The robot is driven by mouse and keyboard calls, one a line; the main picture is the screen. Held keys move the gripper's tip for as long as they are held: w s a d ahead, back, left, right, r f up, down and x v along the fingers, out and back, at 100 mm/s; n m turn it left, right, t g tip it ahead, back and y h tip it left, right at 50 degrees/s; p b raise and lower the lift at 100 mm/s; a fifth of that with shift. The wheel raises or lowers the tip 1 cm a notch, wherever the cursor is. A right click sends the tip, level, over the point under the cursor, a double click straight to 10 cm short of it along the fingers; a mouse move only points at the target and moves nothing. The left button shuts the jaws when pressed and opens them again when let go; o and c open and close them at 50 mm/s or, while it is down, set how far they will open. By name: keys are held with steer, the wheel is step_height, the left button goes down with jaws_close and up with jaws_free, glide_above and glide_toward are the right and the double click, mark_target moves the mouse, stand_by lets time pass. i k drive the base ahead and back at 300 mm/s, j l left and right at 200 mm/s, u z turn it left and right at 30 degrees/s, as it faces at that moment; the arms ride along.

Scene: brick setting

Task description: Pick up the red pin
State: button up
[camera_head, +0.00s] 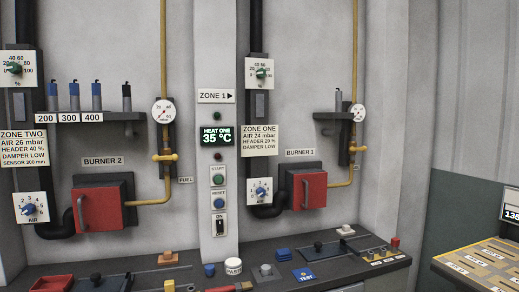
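A small upright red piece (395,242) stands at the right end of the dark bench, by a rack (382,255) with several small tags. It may be the red pin, but it is too small to be certain. Another red piece (222,289), perhaps a tool handle, lies at the bottom edge of the view and is partly cut off. Blue pins (75,96) and a black pin (127,97) stand on the left wall shelf. My gripper is not in view.
The bench (340,268) also bears a white round piece (233,266), blue blocks (284,254), a blue TEST plate (304,274) and a red tray (50,283). Red burner doors (307,190) stand out from the wall. A tan slotted board (485,262) is at the far right.

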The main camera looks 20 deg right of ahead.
mark_target(395, 242)
steer(key=i+l+z, duration=0.15)
steer(key=l+z, duration=0.2)
steer(key=i+l+z, duration=0.3)
steer(key=l, duration=0.15)
steer(key=i+l+z, duration=0.2)
steer(key=z, duration=0.15)
steer(key=l, duration=0.1)
